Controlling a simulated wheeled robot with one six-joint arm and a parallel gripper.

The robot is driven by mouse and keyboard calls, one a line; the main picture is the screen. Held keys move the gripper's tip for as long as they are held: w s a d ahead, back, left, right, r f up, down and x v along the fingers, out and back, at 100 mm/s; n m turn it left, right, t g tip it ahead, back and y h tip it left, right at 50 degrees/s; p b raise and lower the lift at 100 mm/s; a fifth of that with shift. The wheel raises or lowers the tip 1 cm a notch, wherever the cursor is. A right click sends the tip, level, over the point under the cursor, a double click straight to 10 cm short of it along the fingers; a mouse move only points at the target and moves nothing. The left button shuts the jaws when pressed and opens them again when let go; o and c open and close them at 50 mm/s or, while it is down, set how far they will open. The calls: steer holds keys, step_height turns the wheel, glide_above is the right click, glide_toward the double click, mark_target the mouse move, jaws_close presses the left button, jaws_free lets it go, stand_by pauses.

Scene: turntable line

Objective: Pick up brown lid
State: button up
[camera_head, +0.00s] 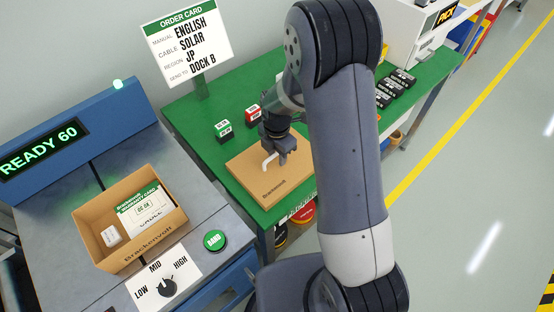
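The brown lid (258,182) is a flat cardboard piece with dark print along its front edge. It lies on the green table in the middle of the view. My gripper (277,160) points down over the back part of the lid, at or just above its surface; I cannot tell whether it touches. A small white curved piece shows beside the fingers, and I cannot tell what it belongs to. The fingers are small and dark, so their opening is unclear.
An open brown box (113,262) with a card and a small white item inside stands on the grey station at left. A green button (214,240) and a dial (167,288) are near it. Small green (223,129) and red (253,114) boxes and an order card (187,42) are behind the lid.

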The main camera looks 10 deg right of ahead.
steer(key=shift+f, duration=0.15)
jaws_close()
stand_by(0.5)
